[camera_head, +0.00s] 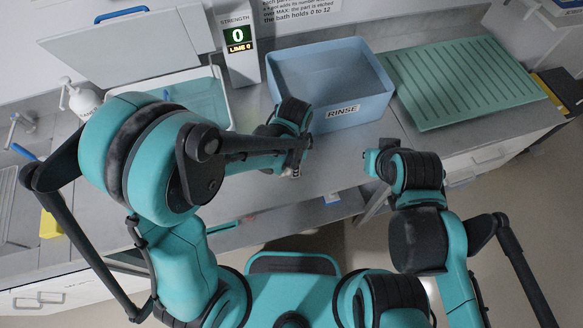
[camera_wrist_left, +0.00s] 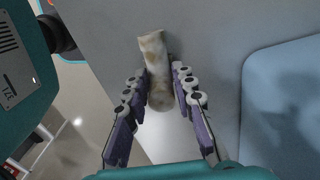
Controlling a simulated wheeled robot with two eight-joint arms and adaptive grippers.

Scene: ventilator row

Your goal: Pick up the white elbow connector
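The white elbow connector (camera_wrist_left: 155,70) shows in the left wrist view as a pale tube with brown stains, over the grey counter. It lies between the two fingers of my left gripper (camera_wrist_left: 161,76), close to both fingertips. I cannot tell whether they press on it or whether it rests on the counter. In the head view my left gripper (camera_head: 292,160) is low over the counter, left of the rinse bin, and my arm hides most of the connector. My right gripper (camera_head: 372,163) is at the counter's front edge, apart from the connector; its fingers are not clear.
A blue bin marked RINSE (camera_head: 383,87) stands right of my left gripper. A green ribbed tray (camera_head: 465,85) is at the right. A clear-walled bath (camera_head: 223,95), a display reading 0 (camera_head: 238,40) and a pump bottle (camera_head: 80,99) stand at the back and left.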

